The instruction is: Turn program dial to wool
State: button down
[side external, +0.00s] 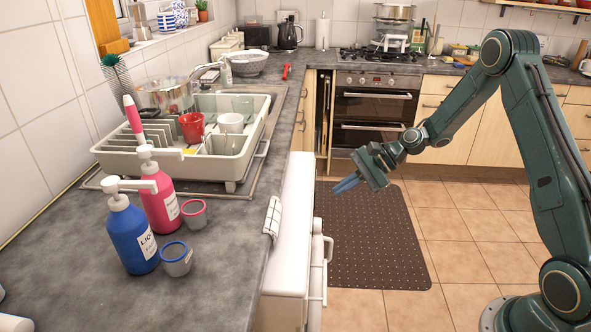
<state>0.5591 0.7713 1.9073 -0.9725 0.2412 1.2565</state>
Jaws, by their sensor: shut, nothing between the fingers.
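A white appliance (290,235) stands under the counter edge, its front turned to the right and seen almost edge-on. A small white knob-like part (317,226) sticks out from its front; I cannot tell whether it is the program dial. No dial markings or wool setting can be read from this side. My gripper (344,185), with blue fingers, is shut and empty. It hangs in the air to the right of the appliance front, apart from it, with the fingers pointing left and slightly down.
A white handle-like bar (326,265) juts from the appliance front. Blue (132,235) and pink (160,200) soap bottles and a dish rack (210,165) stand on the counter (215,275). The floor around the dark mat (385,250) is clear.

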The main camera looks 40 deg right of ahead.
aim_at(317, 226)
jog(key=d+f+m+t+y, duration=0.2)
jog(key=d+f+m+t, duration=0.2)
jog(key=f+m, duration=0.6)
jog(key=shift+w+d+f+t, duration=0.3)
jog(key=shift+d+f+t, duration=0.1)
jog(key=shift+d+f, duration=0.75)
jog(key=shift+a+f, duration=0.15)
jog(key=shift+a, duration=0.05)
jog(key=r+x, duration=0.1)
jog(key=x, duration=0.5)
jog(key=shift+w+a+r, duration=0.2)
jog(key=shift+w+a, duration=0.15)
jog(key=shift+w, duration=0.05)
jog(key=shift+s+a+f, duration=0.1)
jog(key=shift+f, duration=0.15)
jog(key=shift+s+a+r, duration=0.1)
jog(key=shift+s+a, duration=0.55)
dwell(0.4)
jog(key=shift+s+a, duration=0.45)
dwell(0.5)
dwell(0.5)
